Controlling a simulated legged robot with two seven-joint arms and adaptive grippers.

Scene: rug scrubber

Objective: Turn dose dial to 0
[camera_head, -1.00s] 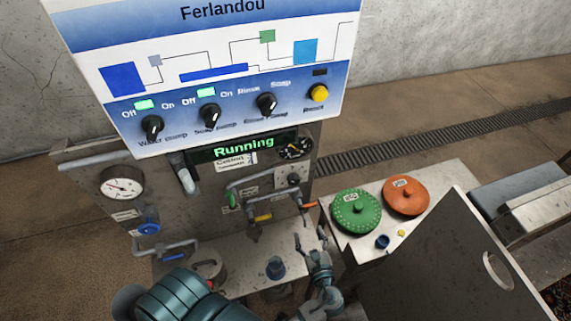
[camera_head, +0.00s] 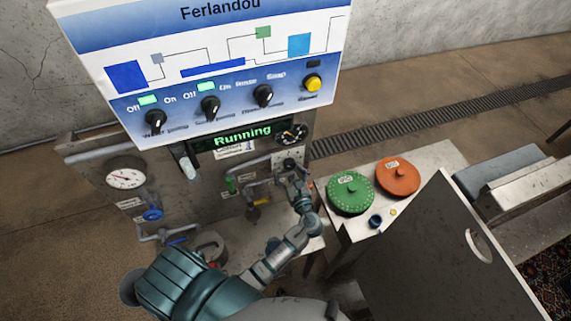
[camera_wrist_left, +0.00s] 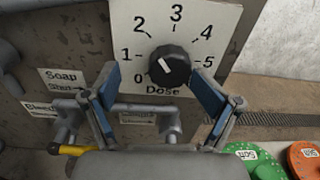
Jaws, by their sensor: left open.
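The dose dial (camera_wrist_left: 170,66) is a black knob on a white plate (camera_wrist_left: 190,22) marked 0 to 5. Its white pointer mark shows on the left part of the knob face; I cannot tell exactly which number it points to. In the head view the dial's plate (camera_head: 279,158) is partly hidden by my left gripper (camera_head: 291,172). In the left wrist view my left gripper (camera_wrist_left: 157,76) is open, with one blue-padded finger left of the knob and one right. I cannot tell whether either finger touches it. My right gripper is not in view.
Pipes and a yellow-handled valve (camera_wrist_left: 72,150) lie below and left of the dial. The green lid (camera_head: 350,193) and orange lid (camera_head: 398,176) sit on a metal top to the right. A control panel (camera_head: 205,75) and the "Running" display (camera_head: 243,137) are above.

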